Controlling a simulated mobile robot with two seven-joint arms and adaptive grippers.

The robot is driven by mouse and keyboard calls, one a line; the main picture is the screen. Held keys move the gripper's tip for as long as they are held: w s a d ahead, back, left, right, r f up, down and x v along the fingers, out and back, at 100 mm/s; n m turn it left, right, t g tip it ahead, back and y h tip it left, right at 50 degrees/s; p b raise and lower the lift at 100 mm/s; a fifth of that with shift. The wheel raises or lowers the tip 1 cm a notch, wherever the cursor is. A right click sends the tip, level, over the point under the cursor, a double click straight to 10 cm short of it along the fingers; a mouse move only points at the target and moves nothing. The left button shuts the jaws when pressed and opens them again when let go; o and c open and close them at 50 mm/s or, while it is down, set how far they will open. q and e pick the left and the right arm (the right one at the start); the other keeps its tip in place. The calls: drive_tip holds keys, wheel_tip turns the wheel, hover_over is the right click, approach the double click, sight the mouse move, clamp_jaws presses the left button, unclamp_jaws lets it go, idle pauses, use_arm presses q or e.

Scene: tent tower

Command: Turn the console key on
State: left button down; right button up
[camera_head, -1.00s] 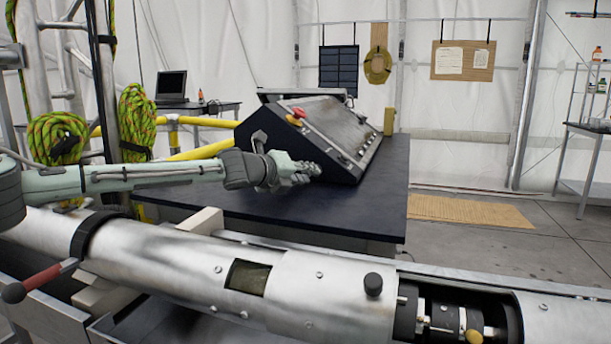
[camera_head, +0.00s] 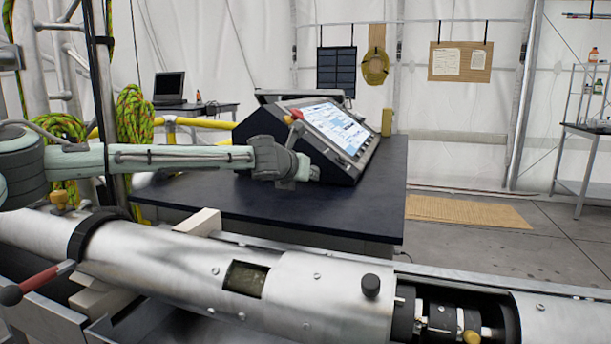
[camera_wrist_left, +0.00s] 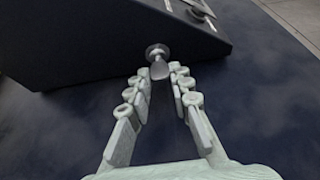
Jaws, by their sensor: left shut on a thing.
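The black wedge-shaped console (camera_head: 250,135) stands on a dark table (camera_head: 350,222), and its sloped screen (camera_head: 335,122) is lit with white and blue panels. The key (camera_wrist_left: 158,68) sticks out of a round metal lock (camera_wrist_left: 157,51) on the console's side in the left wrist view. The key's exact angle is hard to tell. My right gripper is not in view.
A red button (camera_head: 296,114) sits at the console's upper left edge. A long metal cylinder (camera_head: 180,258) lies in front of the table. Yellow rails (camera_head: 190,122) and coiled ropes (camera_head: 134,115) stand at the left. The table's right part is clear.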

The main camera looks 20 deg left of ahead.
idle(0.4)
use_arm(q)
drive_tip(key=c, duration=1.6)
unclamp_jaws()
drive_tip(key=shift+c, duration=0.2)
drive_tip(key=v, duration=1.1)
drive_tip(key=shift+s+d+r, duration=0.15)
drive_tip(key=shift+s+r, duration=0.1)
drive_tip(key=shift+s, duration=0.25)
